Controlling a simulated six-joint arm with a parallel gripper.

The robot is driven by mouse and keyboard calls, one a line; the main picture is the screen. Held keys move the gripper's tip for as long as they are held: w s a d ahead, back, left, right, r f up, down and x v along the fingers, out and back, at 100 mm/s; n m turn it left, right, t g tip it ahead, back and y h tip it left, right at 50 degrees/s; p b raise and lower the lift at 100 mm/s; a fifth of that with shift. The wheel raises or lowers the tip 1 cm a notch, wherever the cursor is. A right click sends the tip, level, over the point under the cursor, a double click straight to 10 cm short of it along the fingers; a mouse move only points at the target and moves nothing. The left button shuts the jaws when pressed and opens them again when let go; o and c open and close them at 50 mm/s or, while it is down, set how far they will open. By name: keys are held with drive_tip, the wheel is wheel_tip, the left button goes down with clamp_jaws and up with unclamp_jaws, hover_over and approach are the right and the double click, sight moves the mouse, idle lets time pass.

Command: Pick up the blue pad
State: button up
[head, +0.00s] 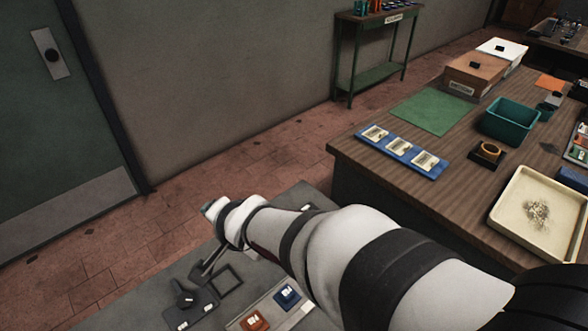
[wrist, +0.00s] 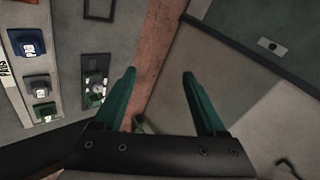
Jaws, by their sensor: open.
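The blue pad (head: 287,293) has a white label and sits in a light tray (head: 305,311) on the grey bench, below my arm in the head view. It also shows at the left of the wrist view (wrist: 30,45). My gripper (wrist: 159,72) has two dark green fingers spread apart, with nothing between them. It is well away from the blue pad, which lies to the left of the fingers in the wrist view. In the head view my arm reaches left over the bench, and its fingers are hard to make out.
An orange pad (head: 254,320) sits beside the blue pad. A dark press (head: 188,299) and a square black outline (head: 224,281) are on the bench to the left. A wooden table (head: 362,158) holds a teal bin (head: 511,119) and a cream tray (head: 500,213).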

drive_tip(key=w+a+f+m+t+h, duration=0.2)
drive_tip(key=a+f+h, duration=0.1)
drive_tip(key=a+f, duration=0.15)
drive_tip(key=h, duration=1.2)
approach(283, 294)
drive_tip(key=shift+m, duration=0.3)
drive_tip(key=x, duration=1.1)
drive_tip(key=shift+d, duration=0.1)
clamp_jaws()
